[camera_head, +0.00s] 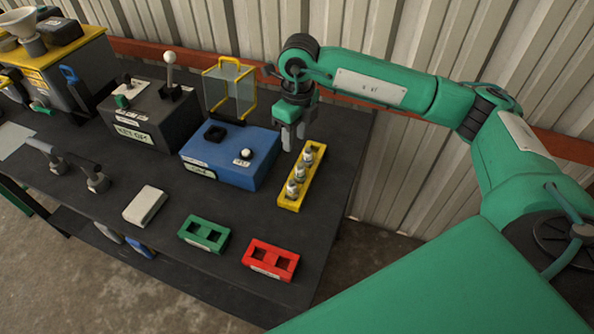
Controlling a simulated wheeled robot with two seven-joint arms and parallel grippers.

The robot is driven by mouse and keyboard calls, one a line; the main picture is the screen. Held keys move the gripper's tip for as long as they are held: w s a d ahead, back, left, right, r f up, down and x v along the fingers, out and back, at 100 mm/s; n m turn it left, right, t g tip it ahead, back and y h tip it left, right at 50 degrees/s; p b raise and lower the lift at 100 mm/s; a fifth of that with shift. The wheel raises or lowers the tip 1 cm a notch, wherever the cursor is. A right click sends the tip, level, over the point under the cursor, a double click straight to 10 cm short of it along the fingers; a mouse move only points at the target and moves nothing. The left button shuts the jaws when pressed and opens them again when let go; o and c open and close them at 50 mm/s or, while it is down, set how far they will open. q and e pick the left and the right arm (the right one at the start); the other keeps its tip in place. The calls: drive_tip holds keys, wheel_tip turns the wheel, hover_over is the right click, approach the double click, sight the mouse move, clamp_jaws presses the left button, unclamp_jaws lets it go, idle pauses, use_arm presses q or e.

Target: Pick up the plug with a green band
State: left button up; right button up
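A yellow rack (290,205) stands near the right edge of the dark bench. It holds a row of 3 small silver-white plugs (300,172), upright. Their bands are too small to tell by colour, so I cannot say which one is green. My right gripper (295,143) hangs with its fingers down, just behind and left of the rack's far end. Its two grey fingers are apart, with nothing visible between them. My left gripper is not in view.
A blue box (225,168) with a white knob stands left of the rack. A clear yellow-framed guard (230,90) stands behind. A corrugated wall closes the back.

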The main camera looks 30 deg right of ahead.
sight(300, 165)
drive_tip(key=shift+h, duration=0.3)
drive_tip(key=f, duration=0.2)
drive_tip(key=d+f+p, duration=0.1)
drive_tip(key=f, duration=0.2)
drive_tip(key=f+p, duration=0.1)
drive_tip(key=f, duration=0.2)
drive_tip(key=shift+w+d, duration=0.1)
drive_tip(key=shift+d, duration=0.15)
drive_tip(key=shift+f+p, duration=0.5)
drive_tip(key=shift+p, duration=0.35)
wheel_tip(300, 165, down, 3)
drive_tip(key=shift+f+p, duration=0.15)
drive_tip(key=shift+p, duration=0.7)
drive_tip(key=shift+f, duration=0.5)
drive_tip(key=c, duration=0.7)
